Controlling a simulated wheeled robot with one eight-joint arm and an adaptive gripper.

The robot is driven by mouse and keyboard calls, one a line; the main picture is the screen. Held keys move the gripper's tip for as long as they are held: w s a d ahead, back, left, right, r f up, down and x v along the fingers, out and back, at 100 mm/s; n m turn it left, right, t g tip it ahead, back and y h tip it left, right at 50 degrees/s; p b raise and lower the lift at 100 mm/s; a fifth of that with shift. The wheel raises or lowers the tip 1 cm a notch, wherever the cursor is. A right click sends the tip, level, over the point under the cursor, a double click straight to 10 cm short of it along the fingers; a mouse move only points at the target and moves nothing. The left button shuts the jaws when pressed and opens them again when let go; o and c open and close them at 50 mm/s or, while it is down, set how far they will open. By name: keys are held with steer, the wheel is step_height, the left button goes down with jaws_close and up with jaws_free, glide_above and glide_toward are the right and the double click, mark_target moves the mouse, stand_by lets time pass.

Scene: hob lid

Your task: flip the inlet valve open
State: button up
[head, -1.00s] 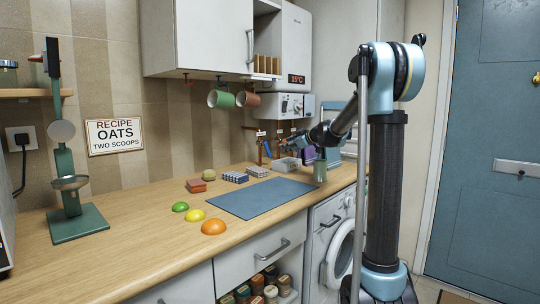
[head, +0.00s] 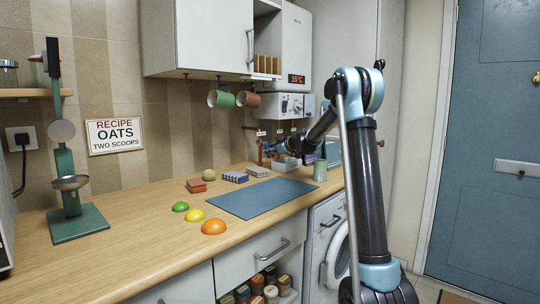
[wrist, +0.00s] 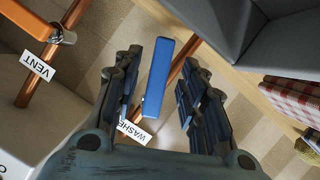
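A blue lever (wrist: 157,80) stands between the fingers of my open gripper (wrist: 160,66) in the wrist view, with gaps showing on both sides. A copper pipe (wrist: 187,52) runs behind it. A white tag reading "WASHE", partly hidden by a finger (wrist: 134,131), hangs beside it. An orange-handled valve (wrist: 62,36) on another copper pipe is at upper left, with a tag reading "VENT" (wrist: 38,66). I see no tag reading inlet. In the head view my gripper (head: 270,149) is small, at the pipes under the boiler controls; its fingers are unclear there.
A grey open container (wrist: 270,35) is close to the right of my gripper. A red checked cloth (wrist: 295,98) lies beyond it. In the head view a green cup (head: 320,171) stands near the counter's right end and a blue mat (head: 262,197) lies in front.

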steer(key=shift+x, duration=0.95)
jaws_close()
steer(key=shift+s+a+f+m+g+y, duration=0.1)
steer(key=shift+s+a+m+g+y, duration=0.15)
steer(key=shift+m, duration=0.2)
steer(key=shift+s+f+m+g+y, duration=0.1)
steer(key=shift+s+m+g, duration=0.05)
steer(key=shift+m+g, duration=0.25)
jaws_free()
steer(key=shift+r, duration=0.1)
steer(key=v, duration=1.1)
steer(key=shift+s+d, duration=0.25)
steer(key=shift+s, duration=0.05)
